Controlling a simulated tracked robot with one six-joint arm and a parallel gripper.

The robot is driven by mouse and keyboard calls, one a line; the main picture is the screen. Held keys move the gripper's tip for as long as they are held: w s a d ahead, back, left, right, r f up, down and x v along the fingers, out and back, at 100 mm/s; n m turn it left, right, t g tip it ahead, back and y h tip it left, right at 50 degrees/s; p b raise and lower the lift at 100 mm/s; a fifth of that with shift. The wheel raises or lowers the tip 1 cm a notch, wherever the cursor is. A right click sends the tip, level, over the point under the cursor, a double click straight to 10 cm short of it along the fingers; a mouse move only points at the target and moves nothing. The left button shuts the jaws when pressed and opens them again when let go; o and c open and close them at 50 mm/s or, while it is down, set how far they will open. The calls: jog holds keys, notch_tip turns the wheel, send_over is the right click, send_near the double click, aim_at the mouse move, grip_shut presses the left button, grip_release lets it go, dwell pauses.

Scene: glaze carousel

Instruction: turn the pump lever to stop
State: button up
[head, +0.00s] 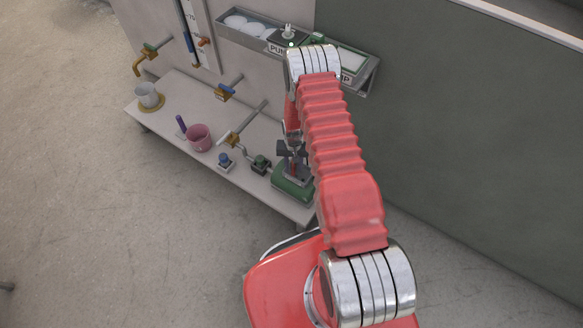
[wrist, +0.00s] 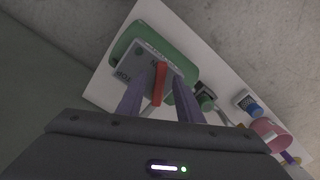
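The pump has a green base (head: 292,190) at the near right end of the white table, partly hidden by my arm. In the head view my gripper (head: 292,150) is directly above the pump.
On the white table (head: 180,88) stand a grey cup (head: 148,95) on a yellow coaster, a pink cup (head: 199,138), a blue knob (head: 225,160) and a dark green valve (head: 260,164). Pipes and a shelf (head: 255,28) are behind. A dark panel (head: 450,130) rises at the right.

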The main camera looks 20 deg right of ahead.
jog(key=shift+f, duration=0.7)
grip_shut()
